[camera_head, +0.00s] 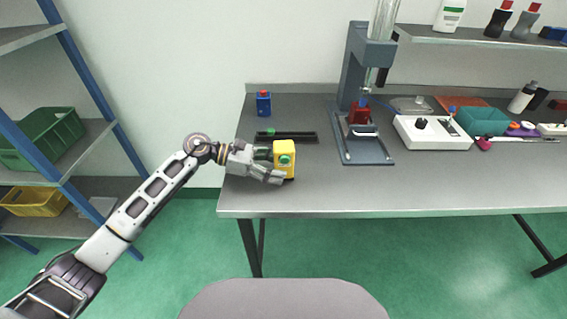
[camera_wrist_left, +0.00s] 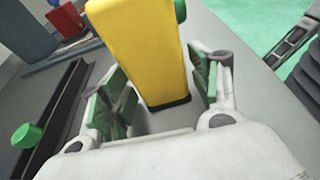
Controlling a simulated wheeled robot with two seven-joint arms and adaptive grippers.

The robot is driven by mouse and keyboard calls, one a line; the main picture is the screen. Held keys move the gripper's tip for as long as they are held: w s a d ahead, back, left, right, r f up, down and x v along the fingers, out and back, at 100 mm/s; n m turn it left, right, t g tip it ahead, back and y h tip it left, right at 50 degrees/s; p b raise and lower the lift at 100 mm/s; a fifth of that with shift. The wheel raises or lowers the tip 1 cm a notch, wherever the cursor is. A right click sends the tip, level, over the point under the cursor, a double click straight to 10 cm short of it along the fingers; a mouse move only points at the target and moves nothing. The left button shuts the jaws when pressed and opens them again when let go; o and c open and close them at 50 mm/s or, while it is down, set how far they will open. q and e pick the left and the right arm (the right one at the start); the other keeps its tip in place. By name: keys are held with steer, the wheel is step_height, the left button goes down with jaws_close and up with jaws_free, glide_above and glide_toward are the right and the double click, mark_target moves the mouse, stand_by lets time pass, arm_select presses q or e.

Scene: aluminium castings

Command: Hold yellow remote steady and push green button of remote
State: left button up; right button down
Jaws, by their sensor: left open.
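The yellow remote (camera_head: 284,153) stands upright on the grey table near its left front edge. In the left wrist view the yellow remote (camera_wrist_left: 143,50) stands between the green finger pads of the open left gripper (camera_wrist_left: 160,92). A gap shows beside the remote at the left pad; contact on the right side is unclear. My right gripper is not in view.
A black rail (camera_head: 287,137) lies behind the remote, with a green knob (camera_wrist_left: 27,135) at it. A blue box with a red top (camera_head: 263,103) stands farther back. A grey press (camera_head: 362,140) stands right of the remote. The front middle of the table is clear.

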arm_select(q)
steer(key=shift+d+f, duration=0.15)
steer(key=shift+d, duration=0.35)
steer(key=shift+c, duration=0.5)
steer(key=c, duration=0.6)
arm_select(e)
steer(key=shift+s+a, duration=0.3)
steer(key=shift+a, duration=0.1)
